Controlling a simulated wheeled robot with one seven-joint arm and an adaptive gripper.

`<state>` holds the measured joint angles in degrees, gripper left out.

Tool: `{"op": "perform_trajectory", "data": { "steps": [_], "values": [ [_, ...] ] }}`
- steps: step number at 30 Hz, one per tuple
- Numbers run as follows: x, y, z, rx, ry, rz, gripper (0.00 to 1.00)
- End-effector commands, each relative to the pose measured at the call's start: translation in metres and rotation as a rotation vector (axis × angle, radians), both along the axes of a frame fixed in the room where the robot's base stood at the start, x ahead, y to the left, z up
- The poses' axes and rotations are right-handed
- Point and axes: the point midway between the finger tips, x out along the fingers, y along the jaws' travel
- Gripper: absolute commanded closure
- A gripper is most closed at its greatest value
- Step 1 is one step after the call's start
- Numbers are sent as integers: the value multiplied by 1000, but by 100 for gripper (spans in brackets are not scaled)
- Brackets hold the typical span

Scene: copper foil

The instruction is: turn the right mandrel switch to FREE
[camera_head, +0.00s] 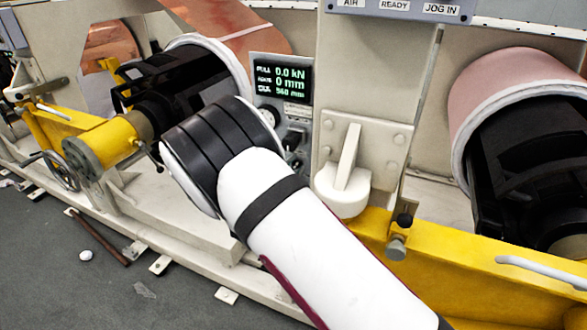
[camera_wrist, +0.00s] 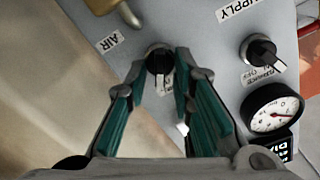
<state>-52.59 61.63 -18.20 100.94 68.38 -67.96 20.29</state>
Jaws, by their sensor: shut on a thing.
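In the wrist view, a small black rotary switch (camera_wrist: 158,60) with a pale pointer sits on the grey panel (camera_wrist: 210,70). The teal fingers of my gripper (camera_wrist: 160,66) are shut on it, one on each side. Its label is hidden or unreadable, so I cannot tell its marked position or confirm that it is the right mandrel switch. A second black switch (camera_wrist: 262,54) with a blurred label ending in OFF stands to the right, apart from my fingers. In the head view my wrist and forearm cover the gripper and part of the panel (camera_head: 299,112).
A round gauge (camera_wrist: 272,112) is right of my fingers; a brass fitting (camera_wrist: 112,8) is near the AIR label. In the head view a lit display (camera_head: 282,82) is above my wrist. A white lever (camera_head: 348,158) and yellow beam (camera_head: 480,262) lie right of my arm.

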Motion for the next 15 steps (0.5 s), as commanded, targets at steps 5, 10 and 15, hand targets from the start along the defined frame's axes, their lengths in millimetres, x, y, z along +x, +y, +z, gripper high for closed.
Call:
{"op": "perform_trajectory", "data": {
  "steps": [5,10,15],
  "values": [
    [-1,1,-1,1,2,2,100],
    [-1,0,-1,0,2,1,72],
    [-1,0,0,-1,1,1,72]
  ]
}}
